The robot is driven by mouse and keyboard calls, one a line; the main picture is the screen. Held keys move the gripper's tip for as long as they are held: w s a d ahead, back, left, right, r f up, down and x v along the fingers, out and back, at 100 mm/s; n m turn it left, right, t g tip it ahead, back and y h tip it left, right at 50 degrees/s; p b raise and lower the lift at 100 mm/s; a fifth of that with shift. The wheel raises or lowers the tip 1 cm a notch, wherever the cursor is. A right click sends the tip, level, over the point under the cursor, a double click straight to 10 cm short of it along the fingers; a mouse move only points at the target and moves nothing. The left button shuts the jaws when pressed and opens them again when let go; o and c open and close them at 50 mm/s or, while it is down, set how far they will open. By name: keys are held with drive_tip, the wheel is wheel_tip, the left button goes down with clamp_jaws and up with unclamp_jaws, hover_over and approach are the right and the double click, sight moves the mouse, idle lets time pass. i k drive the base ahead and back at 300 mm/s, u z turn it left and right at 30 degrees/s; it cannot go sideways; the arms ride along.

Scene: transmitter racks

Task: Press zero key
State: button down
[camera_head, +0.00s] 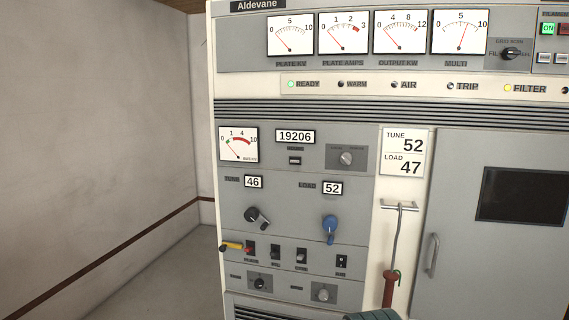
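No key with a readable zero label shows. A small dark and white push key (295,160) sits on the grey transmitter panel just below the counter window (295,136), which reads 19206. The small label above this key is too blurred to read, so I cannot tell whether it is the zero key. My gripper is not in view.
A blue knob (330,228), a black knob (257,217) and a row of switches (301,255) sit below the counter. A red-handled hooked rod (390,288) hangs at right beside a cabinet door handle (432,255). A teal ribbed thing (371,315) shows at the bottom edge. Bare floor lies left.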

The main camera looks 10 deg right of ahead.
sight(293, 161)
drive_tip(key=u, duration=0.7)
drive_tip(key=i, duration=0.65)
drive_tip(key=u, duration=0.15)
